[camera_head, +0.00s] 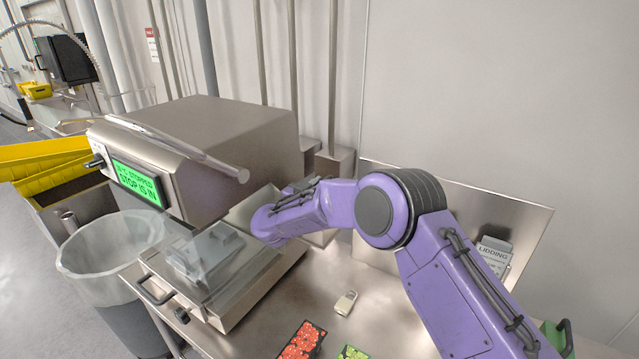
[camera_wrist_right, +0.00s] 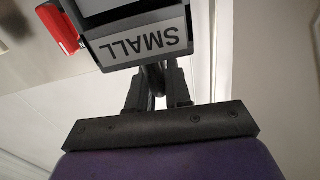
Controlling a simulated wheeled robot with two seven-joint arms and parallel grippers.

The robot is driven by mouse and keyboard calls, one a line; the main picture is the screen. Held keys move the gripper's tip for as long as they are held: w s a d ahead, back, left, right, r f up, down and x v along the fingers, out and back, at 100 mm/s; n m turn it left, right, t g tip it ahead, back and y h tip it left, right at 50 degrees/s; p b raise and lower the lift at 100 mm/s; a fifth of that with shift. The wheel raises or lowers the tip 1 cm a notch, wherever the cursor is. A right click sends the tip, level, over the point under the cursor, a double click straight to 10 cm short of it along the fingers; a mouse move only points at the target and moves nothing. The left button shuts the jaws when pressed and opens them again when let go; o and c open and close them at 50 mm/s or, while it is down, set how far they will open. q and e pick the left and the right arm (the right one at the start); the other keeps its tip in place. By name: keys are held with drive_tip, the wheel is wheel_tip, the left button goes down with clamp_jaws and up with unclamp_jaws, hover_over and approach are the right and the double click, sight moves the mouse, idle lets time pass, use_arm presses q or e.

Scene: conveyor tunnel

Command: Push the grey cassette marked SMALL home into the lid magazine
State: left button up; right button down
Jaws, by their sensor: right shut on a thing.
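In the right wrist view the grey cassette (camera_wrist_right: 105,22) shows its white label reading SMALL (camera_wrist_right: 145,42), upside down in the picture. My right gripper (camera_wrist_right: 158,78) is shut on a part at the cassette's near side, which the fingers mostly hide. A red part (camera_wrist_right: 60,30) sits beside the cassette at the left. In the head view my purple right arm reaches left to the steel lidding machine (camera_head: 210,145); the gripper and cassette are hidden there. I cannot make out the magazine opening or how deep the cassette sits. My left gripper is not in view.
The machine's green screen (camera_head: 137,184) reads STOPPED, STOP IS IN. A clear cover (camera_head: 215,255) stands over grey blocks at its front. A small cream object (camera_head: 345,302), a red pack (camera_head: 302,341) and a green pack (camera_head: 353,353) lie on the bench. A lined bin (camera_head: 105,250) stands left.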

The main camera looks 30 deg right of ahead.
drive_tip(key=shift+f, duration=0.3)
drive_tip(key=shift+r, duration=0.1)
drive_tip(key=c, duration=1)
unclamp_jaws()
drive_tip(key=shift+s+a, duration=0.1)
drive_tip(key=shift+a, duration=0.1)
drive_tip(key=b+v, duration=0.3)
drive_tip(key=v, duration=0.7)
drive_tip(key=shift+b, duration=0.35)
